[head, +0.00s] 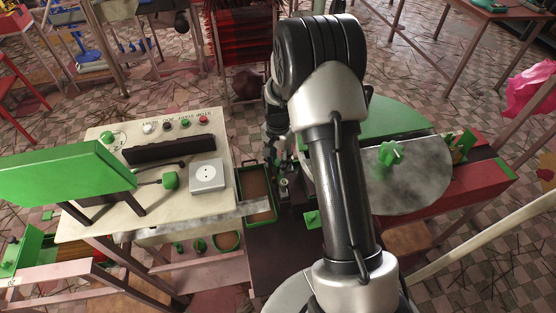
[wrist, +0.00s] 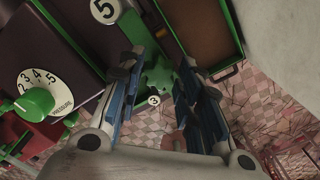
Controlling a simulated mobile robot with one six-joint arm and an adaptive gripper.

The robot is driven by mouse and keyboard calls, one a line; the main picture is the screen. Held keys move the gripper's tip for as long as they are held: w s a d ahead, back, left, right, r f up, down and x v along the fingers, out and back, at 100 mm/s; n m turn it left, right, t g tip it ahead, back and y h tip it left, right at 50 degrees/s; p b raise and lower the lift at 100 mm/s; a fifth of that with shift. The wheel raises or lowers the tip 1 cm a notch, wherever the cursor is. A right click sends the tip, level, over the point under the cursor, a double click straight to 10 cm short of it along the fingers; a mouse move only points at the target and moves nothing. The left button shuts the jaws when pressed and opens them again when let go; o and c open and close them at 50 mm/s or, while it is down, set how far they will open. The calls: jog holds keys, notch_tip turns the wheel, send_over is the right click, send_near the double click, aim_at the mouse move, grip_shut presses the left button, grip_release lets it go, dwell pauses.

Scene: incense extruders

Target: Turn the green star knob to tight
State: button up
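A green star-shaped knob (wrist: 157,76) shows in the wrist view, between the two fingers of my gripper (wrist: 160,62). The fingers stand apart, one on each side of it, with a visible gap; I cannot tell whether either touches it. A small white disc marked 3 (wrist: 154,100) lies just below the knob. In the head view my gripper (head: 279,150) is partly hidden behind my arm, beside the right edge of the cream table. Another green star-shaped piece (head: 390,153) sits on a grey round plate (head: 412,196) to the right. No tight mark is readable.
A white numbered pressure dial with a round green knob (wrist: 36,103) is left of my fingers. A green-rimmed tray (head: 257,193) lies close by. The cream table (head: 90,222) holds a green panel (head: 70,180), a pale square box (head: 207,175) and several coloured buttons.

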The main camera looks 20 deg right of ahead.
aim_at(278, 163)
jog(key=o, duration=0.3)
notch_tip(278, 163, up, 12)
dwell(0.7)
dwell(0.3)
